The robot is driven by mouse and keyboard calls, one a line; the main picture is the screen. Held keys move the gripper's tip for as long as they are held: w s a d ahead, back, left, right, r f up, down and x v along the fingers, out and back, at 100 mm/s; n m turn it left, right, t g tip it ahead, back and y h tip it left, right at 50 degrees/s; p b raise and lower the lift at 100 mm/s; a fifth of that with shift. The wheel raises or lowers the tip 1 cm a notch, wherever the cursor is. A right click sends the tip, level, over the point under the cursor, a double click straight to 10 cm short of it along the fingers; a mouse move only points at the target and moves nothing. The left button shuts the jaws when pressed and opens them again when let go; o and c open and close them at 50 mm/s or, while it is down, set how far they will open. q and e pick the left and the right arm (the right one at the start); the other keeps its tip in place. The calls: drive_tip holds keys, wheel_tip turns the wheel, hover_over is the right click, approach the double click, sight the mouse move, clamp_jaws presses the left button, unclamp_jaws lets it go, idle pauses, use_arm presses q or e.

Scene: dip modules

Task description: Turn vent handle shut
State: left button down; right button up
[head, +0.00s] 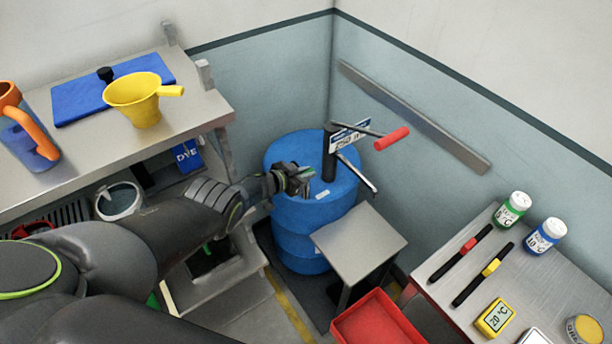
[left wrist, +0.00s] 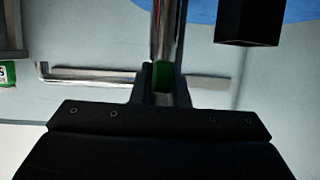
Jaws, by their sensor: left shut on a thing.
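The blue drum (head: 318,222) stands in the corner, with a black pump post (head: 329,158) on its top. A pump lever with a red grip (head: 391,139) and a bent metal spout (head: 359,174) come off the post. My left gripper (head: 299,181) is at the drum's top, left of the post. It is shut on what seems to be the vent handle, mostly hidden by the fingers in the head view. In the left wrist view a shiny metal bar (left wrist: 168,35) runs down between the fingers, with a green patch at its lower end. My right gripper is not in view.
A small grey stand (head: 358,243) and a red tray (head: 378,322) are in front of the drum. A workbench (head: 190,118) with a yellow funnel (head: 139,98) is at the left. A metal table (head: 545,285) with jars and pens is at the right.

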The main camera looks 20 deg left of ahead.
use_arm(q)
drive_tip(key=shift+w+r+m+g+h+b, duration=0.1)
drive_tip(key=shift+m+g+h+b, duration=0.2)
drive_tip(key=shift+m+h+b, duration=0.25)
drive_tip(key=c, duration=1.4)
unclamp_jaws()
